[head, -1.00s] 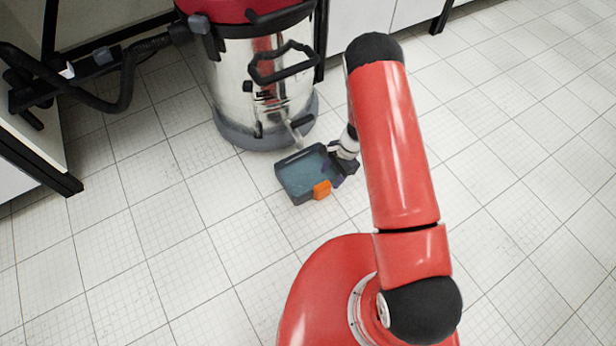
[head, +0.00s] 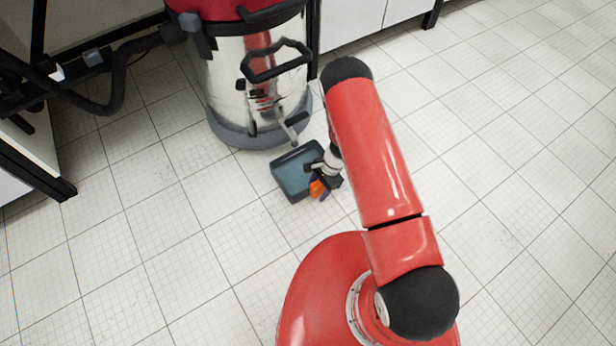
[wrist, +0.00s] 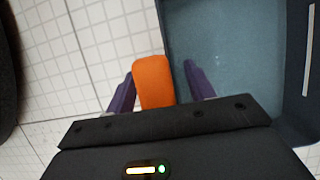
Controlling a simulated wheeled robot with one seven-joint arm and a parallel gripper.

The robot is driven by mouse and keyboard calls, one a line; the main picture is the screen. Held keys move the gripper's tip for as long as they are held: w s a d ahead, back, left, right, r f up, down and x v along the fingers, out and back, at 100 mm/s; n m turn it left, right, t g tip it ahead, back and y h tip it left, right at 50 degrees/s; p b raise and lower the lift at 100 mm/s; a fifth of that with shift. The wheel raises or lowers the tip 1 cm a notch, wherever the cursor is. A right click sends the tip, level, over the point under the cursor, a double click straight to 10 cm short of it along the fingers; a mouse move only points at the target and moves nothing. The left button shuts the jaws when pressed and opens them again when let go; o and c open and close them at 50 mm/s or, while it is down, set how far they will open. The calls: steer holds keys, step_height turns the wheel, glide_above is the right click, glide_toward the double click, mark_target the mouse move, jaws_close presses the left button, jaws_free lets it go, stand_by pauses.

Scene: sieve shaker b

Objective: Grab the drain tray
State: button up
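The drain tray (head: 291,178) is a dark grey-blue open box on the tiled floor, just in front of the steel drum. It has an orange handle (head: 317,187) on its near right side. In the wrist view the tray (wrist: 215,45) fills the right side and the orange handle (wrist: 152,81) stands upright in the middle. My gripper (wrist: 160,84) is open, with one purple finger on each side of the handle. A small gap shows between the left finger and the handle. In the head view my gripper (head: 324,191) partly covers the tray's right side.
A shiny steel drum (head: 228,95) with a red top, black handle and grey base stands behind the tray, its drain spout (head: 292,130) close to the tray's back edge. A black hose (head: 118,85) and frame are at left. The floor at right is clear.

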mark_target(319, 182)
jaws_close()
steer(key=shift+r, duration=0.15)
steer(key=shift+r, duration=1.6)
steer(key=shift+w+d+r, duration=0.1)
steer(key=w+d, duration=0.3)
steer(key=d, duration=0.2)
steer(key=w+d, duration=0.3)
steer(key=d, duration=0.1)
steer(key=w+d, duration=0.3)
steer(key=d, duration=0.2)
steer(key=shift+w+d+b, duration=0.35)
steer(key=shift+w, duration=0.05)
